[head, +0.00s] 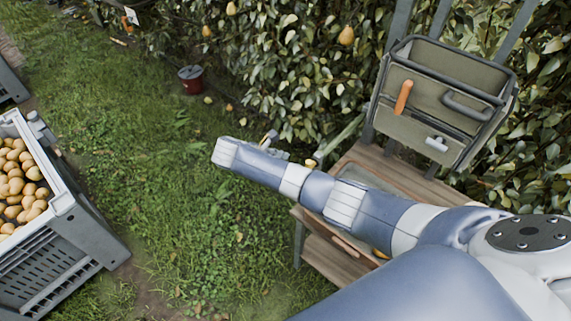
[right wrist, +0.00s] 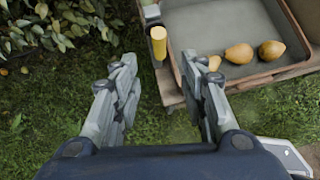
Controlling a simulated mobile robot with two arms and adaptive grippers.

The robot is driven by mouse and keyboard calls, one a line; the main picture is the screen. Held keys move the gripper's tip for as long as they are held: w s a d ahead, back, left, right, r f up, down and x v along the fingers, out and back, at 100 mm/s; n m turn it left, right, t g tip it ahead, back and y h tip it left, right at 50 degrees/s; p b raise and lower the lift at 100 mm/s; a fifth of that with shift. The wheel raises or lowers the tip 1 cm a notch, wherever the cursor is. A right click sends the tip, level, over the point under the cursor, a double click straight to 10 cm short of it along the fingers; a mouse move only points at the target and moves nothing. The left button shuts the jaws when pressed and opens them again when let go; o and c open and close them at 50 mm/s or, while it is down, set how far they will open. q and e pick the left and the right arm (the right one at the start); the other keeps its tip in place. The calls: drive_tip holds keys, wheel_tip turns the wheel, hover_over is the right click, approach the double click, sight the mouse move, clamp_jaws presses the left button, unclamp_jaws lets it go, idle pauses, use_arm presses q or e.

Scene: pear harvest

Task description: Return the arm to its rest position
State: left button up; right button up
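My right arm (head: 370,212) reaches in from the right in the head view, across the wooden bench and out over the grass. Several yellow pears (right wrist: 239,53) lie in the tray. My left gripper is in neither view.
The wooden bench (head: 318,254) stands under my arm, with a tool bag (head: 440,90) behind it. A grey crate (head: 88,235) of pears stands at the left. A red bucket (head: 191,82) sits near the pear hedge (head: 280,60). Open grass (head: 170,190) lies between crate and bench.

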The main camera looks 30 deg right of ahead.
drive_tip(key=s+a+f+m+y+b, duration=0.1)
drive_tip(key=s+f+m+y, duration=0.1)
drive_tip(key=s+f, duration=0.6)
drive_tip(key=s+a+f+m+y+b, duration=0.1)
drive_tip(key=s+f+m, duration=0.15)
drive_tip(key=f, duration=0.95)
drive_tip(key=s+a+f+m+y+b, duration=0.1)
drive_tip(key=s+f+m+y, duration=0.1)
drive_tip(key=s+f, duration=0.65)
drive_tip(key=s+f+m+y+b, duration=0.1)
drive_tip(key=s+f+m+y, duration=0.1)
drive_tip(key=s+f+m, duration=0.3)
drive_tip(key=s+f+m+y+b, duration=0.1)
drive_tip(key=s+f+m, duration=0.5)
drive_tip(key=s+f, duration=0.7)
drive_tip(key=s+b, duration=0.1)
drive_tip(key=s, duration=1.2)
drive_tip(key=shift+s+a+f+g+y, duration=0.2)
drive_tip(key=shift+a+g+y, duration=0.1)
drive_tip(key=shift+a+y, duration=0.1)
drive_tip(key=shift+m, duration=0.25)
